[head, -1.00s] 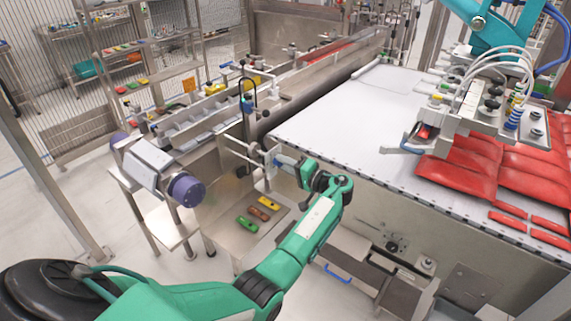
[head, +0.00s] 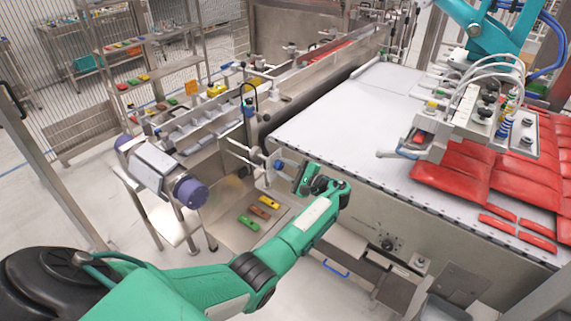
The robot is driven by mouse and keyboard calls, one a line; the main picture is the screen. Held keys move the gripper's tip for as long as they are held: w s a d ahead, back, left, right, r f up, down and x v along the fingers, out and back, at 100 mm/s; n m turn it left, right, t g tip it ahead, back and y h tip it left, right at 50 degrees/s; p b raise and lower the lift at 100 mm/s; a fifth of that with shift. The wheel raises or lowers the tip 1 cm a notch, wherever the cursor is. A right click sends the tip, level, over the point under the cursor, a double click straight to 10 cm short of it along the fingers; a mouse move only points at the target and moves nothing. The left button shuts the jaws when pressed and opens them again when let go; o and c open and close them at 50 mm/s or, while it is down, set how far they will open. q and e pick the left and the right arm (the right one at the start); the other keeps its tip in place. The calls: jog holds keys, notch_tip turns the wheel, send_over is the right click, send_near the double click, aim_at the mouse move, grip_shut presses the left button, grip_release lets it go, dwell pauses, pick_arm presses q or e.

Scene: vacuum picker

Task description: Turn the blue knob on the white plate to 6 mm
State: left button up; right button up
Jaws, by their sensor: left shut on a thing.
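The blue knob (head: 279,164) is a small blue spot at the guide-rail mount beside the conveyor's near left corner. The white plate behind it is too small and too covered to make out clearly, and no scale marks can be read. My left arm reaches in from the lower left. Its gripper (head: 288,169) is at the knob, coming from the right side, and is shut on it. The fingertips are small and partly merged with the knob, so the knob's turn angle cannot be read. My right gripper is out of view.
A white conveyor (head: 340,125) carries red pouches (head: 450,178) under a teal picker's suction tool (head: 465,120). A steel shelf below the knob holds green, brown and yellow pieces (head: 259,212). A purple-ended roller (head: 190,191) stands left of the mount.

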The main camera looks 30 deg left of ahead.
pick_arm(q)
jog(key=m+p, duration=0.1)
jog(key=m, duration=0.1)
jog(key=m+p, duration=0.1)
jog(key=shift+r+m+p, duration=0.25)
jog(key=shift+m+p, duration=0.05)
jog(key=shift+m, duration=0.1)
jog(key=m+p, duration=0.2)
jog(key=m, duration=0.1)
jog(key=shift+m, duration=0.3)
jog(key=m+p, duration=0.2)
jog(key=m, duration=0.1)
jog(key=shift+f, duration=0.15)
jog(key=shift+f+m+p, duration=0.1)
jog(key=shift+m+p, duration=0.55)
jog(key=shift+m, duration=0.55)
jog(key=shift+f, duration=0.1)
jog(key=o, duration=1)
jog(key=shift+d, duration=0.1)
jog(key=shift+s+d+b, duration=0.2)
jog(key=shift+d+b, duration=0.4)
jog(key=shift+d, duration=1.65)
jog(key=shift+s+d+b, duration=0.15)
jog(key=shift+d+b, duration=0.5)
jog(key=shift+d, duration=1.65)
jog(key=shift+s+d+b, duration=0.2)
jog(key=shift+d+b, duration=0.4)
jog(key=shift+d, duration=1.65)
